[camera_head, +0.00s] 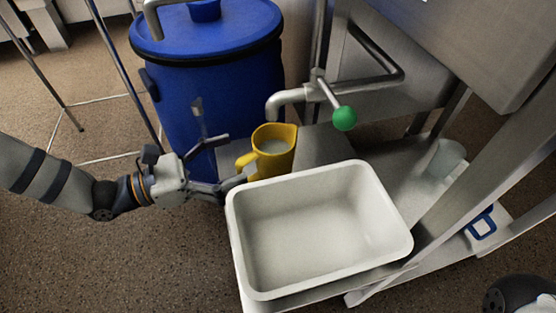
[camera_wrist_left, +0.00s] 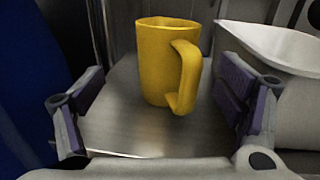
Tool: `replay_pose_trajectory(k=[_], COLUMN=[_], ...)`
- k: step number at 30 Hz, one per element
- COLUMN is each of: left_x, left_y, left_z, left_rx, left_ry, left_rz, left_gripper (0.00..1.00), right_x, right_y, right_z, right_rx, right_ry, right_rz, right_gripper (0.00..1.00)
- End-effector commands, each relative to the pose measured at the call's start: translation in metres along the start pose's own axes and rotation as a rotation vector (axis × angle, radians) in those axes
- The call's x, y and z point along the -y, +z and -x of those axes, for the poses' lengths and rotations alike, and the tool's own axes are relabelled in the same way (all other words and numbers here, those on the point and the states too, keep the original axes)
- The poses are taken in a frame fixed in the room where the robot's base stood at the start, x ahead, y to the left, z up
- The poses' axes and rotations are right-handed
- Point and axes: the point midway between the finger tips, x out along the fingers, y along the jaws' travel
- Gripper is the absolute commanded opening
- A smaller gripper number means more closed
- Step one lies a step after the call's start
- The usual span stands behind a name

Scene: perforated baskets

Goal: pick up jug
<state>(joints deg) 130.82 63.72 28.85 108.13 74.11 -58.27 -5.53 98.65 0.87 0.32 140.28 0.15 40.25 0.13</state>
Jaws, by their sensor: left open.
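A yellow jug (camera_head: 273,152) stands upright on a metal shelf behind the white tub, with its handle toward the left in the head view. In the wrist view the jug (camera_wrist_left: 165,62) stands ahead between my open fingers, its handle facing right and toward me. My left gripper (camera_head: 228,162) is open and just left of the jug, apart from it.
An empty white tub (camera_head: 240,255) stands close in front of the jug. A blue barrel (camera_head: 210,95) stands behind and left. A metal tap pipe and a green-knobbed lever (camera_head: 345,118) hang above right of the jug. A translucent container (camera_head: 446,158) stands right.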

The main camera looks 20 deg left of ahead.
Motion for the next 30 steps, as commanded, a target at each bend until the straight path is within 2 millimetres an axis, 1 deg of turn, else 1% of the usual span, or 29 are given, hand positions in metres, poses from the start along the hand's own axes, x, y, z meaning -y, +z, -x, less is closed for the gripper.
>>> replay_pose_trajectory(k=[1, 7, 10, 12, 15, 21, 22, 23, 24, 26, 27, 30], left_x=[0.001, 0.004, 0.011, 0.01, 0.01, 0.01, 0.01, 0.01, 0.01, 0.01, 0.01, 0.01], left_y=[-0.003, -0.002, -0.003, -0.003, -0.002, 0.0, 0.0, 0.0, 0.0, 0.0, 0.0, 0.0], left_z=[-0.01, -0.038, -0.058, -0.07, -0.079, -0.08, -0.08, -0.08, -0.08, -0.08, -0.08, -0.08], left_rx=[-0.001, -0.002, -0.004, -0.004, -0.005, -0.005, -0.005, -0.005, -0.005, -0.005, -0.005, -0.005], left_ry=[-0.004, -0.006, -0.009, -0.007, -0.004, -0.004, -0.004, -0.004, -0.004, -0.004, -0.004, -0.004], left_rz=[0.002, 0.003, 0.003, 0.001, 0.002, 0.0, 0.0, 0.0, 0.0, 0.0, 0.0, 0.0], left_gripper=[0.87, 0.87, 0.87, 0.87, 0.87, 0.87, 0.82, 0.75, 0.66, 0.53, 0.43, 0.22], right_x=[0.0, -0.001, -0.001, -0.001, -0.001, -0.001, -0.001, -0.001, -0.001, -0.001, -0.001, -0.001], right_y=[-0.001, -0.002, -0.003, -0.004, -0.004, -0.003, -0.003, -0.003, -0.003, -0.003, -0.003, -0.004], right_z=[-0.003, -0.008, -0.013, -0.015, -0.017, -0.016, -0.016, -0.016, -0.016, -0.016, -0.016, -0.016], right_rx=[0.007, 0.019, 0.031, 0.037, 0.041, 0.04, 0.04, 0.04, 0.04, 0.04, 0.04, 0.04], right_ry=[0.001, 0.002, 0.002, 0.003, 0.003, 0.003, 0.003, 0.003, 0.003, 0.003, 0.003, 0.003], right_rz=[0.0, 0.002, 0.003, 0.004, 0.004, 0.004, 0.004, 0.004, 0.004, 0.004, 0.004, 0.004], right_gripper=[0.46, 0.46, 0.46, 0.46, 0.46, 0.46, 0.46, 0.46, 0.46, 0.46, 0.46, 0.46])
